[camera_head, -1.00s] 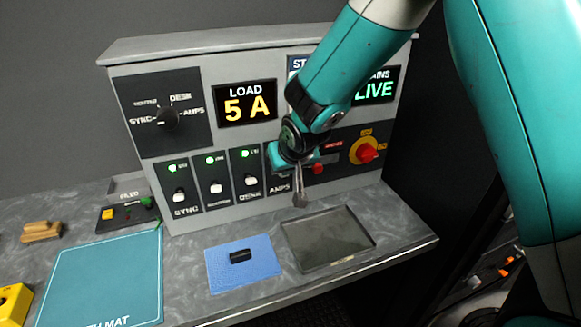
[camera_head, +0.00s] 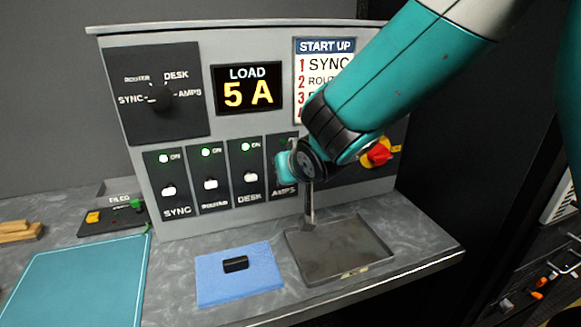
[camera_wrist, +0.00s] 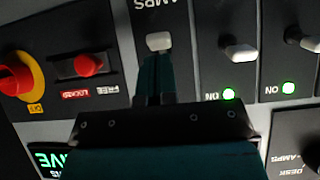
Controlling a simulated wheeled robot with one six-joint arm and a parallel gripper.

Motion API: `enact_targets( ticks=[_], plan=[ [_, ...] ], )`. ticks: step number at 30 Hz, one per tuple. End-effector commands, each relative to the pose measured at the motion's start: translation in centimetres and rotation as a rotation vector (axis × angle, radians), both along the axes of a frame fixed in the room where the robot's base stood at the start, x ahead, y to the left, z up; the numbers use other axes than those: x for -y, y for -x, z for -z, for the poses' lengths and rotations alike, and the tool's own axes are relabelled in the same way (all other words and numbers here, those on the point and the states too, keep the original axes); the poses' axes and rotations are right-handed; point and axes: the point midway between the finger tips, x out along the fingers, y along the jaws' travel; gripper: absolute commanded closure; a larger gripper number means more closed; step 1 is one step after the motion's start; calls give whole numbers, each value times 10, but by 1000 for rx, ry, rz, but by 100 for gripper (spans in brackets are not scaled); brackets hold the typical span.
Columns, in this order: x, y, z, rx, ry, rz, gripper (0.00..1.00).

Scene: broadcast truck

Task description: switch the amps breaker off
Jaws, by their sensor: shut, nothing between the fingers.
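The amps breaker is the rightmost in the row of breakers. In the head view its AMPS label (camera_head: 284,190) shows, but my arm covers most of it. In the wrist view, which is upside down, its white lever (camera_wrist: 159,42) stands just beyond my fingertips. My gripper (camera_wrist: 155,57) is shut and empty, with its tips at or very close to the lever; contact is unclear. In the head view my gripper (camera_head: 281,165) is in front of the amps breaker. The amps lamp is hidden, so I cannot tell whether the breaker is on.
The desk breaker (camera_head: 249,178), router breaker (camera_head: 211,184) and sync breaker (camera_head: 169,191) have green lamps lit. A red-yellow rotary switch (camera_head: 377,153) is to the right. The load display (camera_head: 248,90) reads 5 A. A grey tray (camera_head: 340,265) and blue mat (camera_head: 212,290) lie below.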

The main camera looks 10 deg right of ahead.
Motion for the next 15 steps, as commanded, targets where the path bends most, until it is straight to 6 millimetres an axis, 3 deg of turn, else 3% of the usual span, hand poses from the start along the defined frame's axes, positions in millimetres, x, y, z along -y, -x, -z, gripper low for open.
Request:
enact_targets(
  ticks=[15],
  plan=[
    [0,0,-16,-3,0,0,100]
  ],
)
